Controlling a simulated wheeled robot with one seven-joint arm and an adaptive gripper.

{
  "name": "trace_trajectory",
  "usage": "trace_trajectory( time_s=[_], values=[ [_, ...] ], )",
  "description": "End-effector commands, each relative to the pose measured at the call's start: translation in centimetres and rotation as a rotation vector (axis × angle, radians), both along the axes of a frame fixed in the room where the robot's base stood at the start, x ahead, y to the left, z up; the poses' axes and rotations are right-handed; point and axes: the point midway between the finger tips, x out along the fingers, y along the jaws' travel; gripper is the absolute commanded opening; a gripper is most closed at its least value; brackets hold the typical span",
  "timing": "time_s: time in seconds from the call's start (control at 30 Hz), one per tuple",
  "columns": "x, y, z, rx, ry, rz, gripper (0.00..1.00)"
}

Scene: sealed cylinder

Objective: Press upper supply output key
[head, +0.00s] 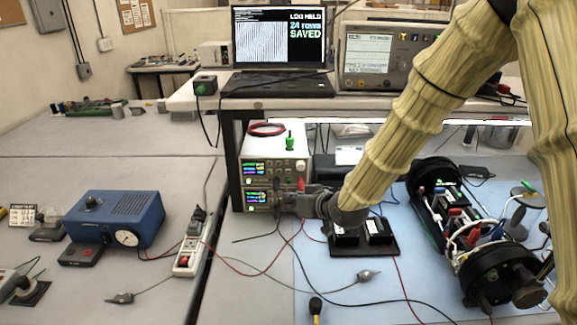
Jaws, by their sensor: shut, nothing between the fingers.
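Two cream bench supplies are stacked under the raised shelf. The upper supply (256,158) has a lit coloured display on its front. The lower supply (250,209) also has a lit display. The upper supply's output key is too small to tell apart from its other controls. My gripper (279,203) is shut and empty, pointing left. In the picture it overlaps the right part of the lower supply's front, below the upper supply's panel. I cannot tell whether its fingertips touch the front. My gripper and wrist hide part of the supplies' right side.
A green clip (290,141) stands on the stack beside a red cable coil (267,129). The shelf above holds a laptop (279,45) reading "24 rows SAVED" and an instrument (380,55). Leads cross the bench by a power strip (188,257). An opened cylinder assembly (487,258) lies right.

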Motion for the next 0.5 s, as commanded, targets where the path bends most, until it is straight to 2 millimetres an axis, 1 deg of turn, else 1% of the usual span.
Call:
trace_trajectory(
  time_s=[0.2,0.37,0.5],
  values=[
    [0.04,0.49,0.08,0.000,-0.002,0.007,0.00],
    [0.06,0.49,0.08,0.000,-0.002,0.007,0.00],
    [0.49,0.39,0.09,0.000,-0.002,0.005,0.00]
  ],
)
